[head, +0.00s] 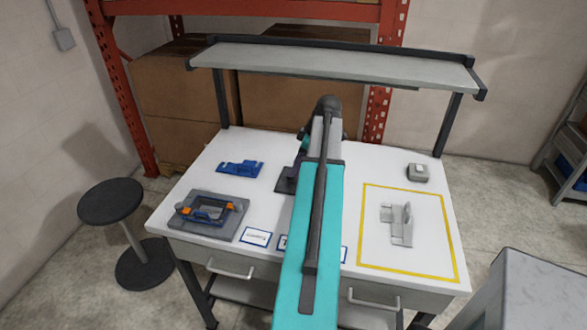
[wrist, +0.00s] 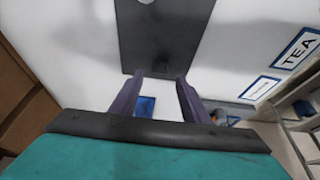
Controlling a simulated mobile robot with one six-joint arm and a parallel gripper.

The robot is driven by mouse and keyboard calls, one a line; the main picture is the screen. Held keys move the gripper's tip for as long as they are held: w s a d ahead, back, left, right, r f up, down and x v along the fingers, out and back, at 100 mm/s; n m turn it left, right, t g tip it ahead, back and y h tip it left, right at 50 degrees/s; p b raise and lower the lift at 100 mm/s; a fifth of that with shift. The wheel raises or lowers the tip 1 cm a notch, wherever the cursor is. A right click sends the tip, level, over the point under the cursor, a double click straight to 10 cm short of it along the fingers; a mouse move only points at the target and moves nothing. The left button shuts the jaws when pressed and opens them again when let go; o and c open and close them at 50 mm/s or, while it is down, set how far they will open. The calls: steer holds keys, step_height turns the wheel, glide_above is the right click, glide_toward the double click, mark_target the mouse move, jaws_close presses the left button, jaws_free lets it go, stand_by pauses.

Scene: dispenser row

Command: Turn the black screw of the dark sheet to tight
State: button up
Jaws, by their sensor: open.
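The dark sheet (head: 286,183) lies on the white table, partly hidden behind my arm in the head view. In the wrist view the dark sheet (wrist: 165,38) fills the top middle. A small pale grey round thing (wrist: 146,2) is cut off by the top edge over the sheet; I cannot tell what it is. In the head view my arm hides the gripper.
A blue bracket (head: 240,168) and a grey plate (head: 232,227) carrying a blue and orange device (head: 205,211) are at left. A grey bracket (head: 401,226) stands inside a yellow outline; a small grey box (head: 418,172) is behind it. A shelf (head: 335,67) spans the back. Labels (wrist: 297,48) lie on the table.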

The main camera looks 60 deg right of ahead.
steer(key=shift+p+x, duration=0.45)
steer(key=shift+x, duration=1.45)
steer(key=shift+c, duration=0.3)
jaws_close()
steer(key=shift+d+r, duration=0.1)
steer(key=shift+d, duration=0.05)
